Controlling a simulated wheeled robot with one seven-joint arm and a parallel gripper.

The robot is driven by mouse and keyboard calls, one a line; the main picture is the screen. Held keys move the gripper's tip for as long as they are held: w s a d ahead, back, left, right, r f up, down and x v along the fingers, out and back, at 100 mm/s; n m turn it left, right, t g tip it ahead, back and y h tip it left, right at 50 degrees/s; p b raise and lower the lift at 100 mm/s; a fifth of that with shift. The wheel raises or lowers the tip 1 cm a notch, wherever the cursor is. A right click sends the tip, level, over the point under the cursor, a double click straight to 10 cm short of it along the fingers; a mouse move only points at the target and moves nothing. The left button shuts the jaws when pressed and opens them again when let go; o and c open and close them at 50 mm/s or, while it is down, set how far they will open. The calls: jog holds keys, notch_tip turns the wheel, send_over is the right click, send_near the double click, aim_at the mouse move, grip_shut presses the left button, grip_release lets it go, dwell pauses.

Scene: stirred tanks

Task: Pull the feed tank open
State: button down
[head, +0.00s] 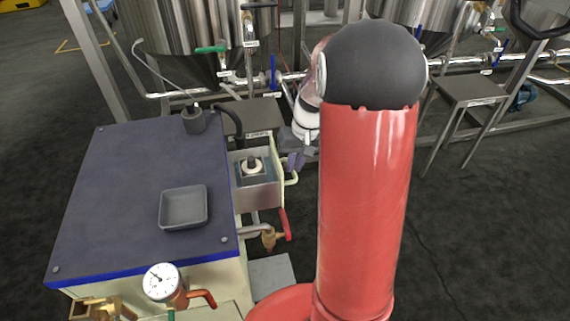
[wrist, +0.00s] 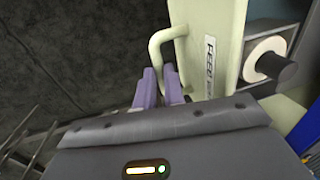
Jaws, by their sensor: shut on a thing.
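The feed tank (head: 262,196) is a pale drawer-like box standing out from the right side of the cabinet. Its open top shows a dark inside holding a fitting with a white ring and dark cap. In the wrist view its pale front (wrist: 213,50) carries a label that reads "FEED", the rest being hard to read. A pale loop handle (wrist: 155,48) is fixed to that front. My gripper (wrist: 160,85) has its purple fingers shut on the handle's lower part. In the head view my gripper (head: 296,160) is beside the tank's front, partly hidden by my arm.
The cabinet's dark top (head: 120,190) carries a grey tray (head: 184,207). A red-handled valve (head: 270,237) sticks out just below the tank, and a gauge (head: 161,281) stands at the near edge. Steel tanks and pipes line the back.

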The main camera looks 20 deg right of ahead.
jog(key=c, duration=1.5)
grip_release()
jog(key=shift+s+d+r+p, duration=0.1)
jog(key=shift+d+r, duration=0.15)
jog(key=shift+r, duration=1.05)
jog(key=shift+w+d+r+p, duration=0.1)
jog(key=shift+d+r, duration=0.1)
jog(key=shift+r, duration=1.05)
jog(key=shift+s+d+r+p, duration=0.1)
jog(key=shift+d+r, duration=0.15)
jog(key=shift+r, duration=1.05)
jog(key=s+a+r+t, duration=0.1)
jog(key=s+a+r, duration=0.1)
jog(key=s+a, duration=0.2)
jog(key=s+a+r+n+t+h, duration=0.1)
jog(key=s+a+r+t, duration=0.1)
jog(key=s, duration=0.6)
jog(key=s+a+r+n+t+h, duration=0.1)
jog(key=s+a+r+t, duration=0.1)
jog(key=s+a+r, duration=0.2)
jog(key=shift+s+a+r, duration=0.15)
jog(key=shift+s+a, duration=1.35)
jog(key=shift+s, duration=0.05)
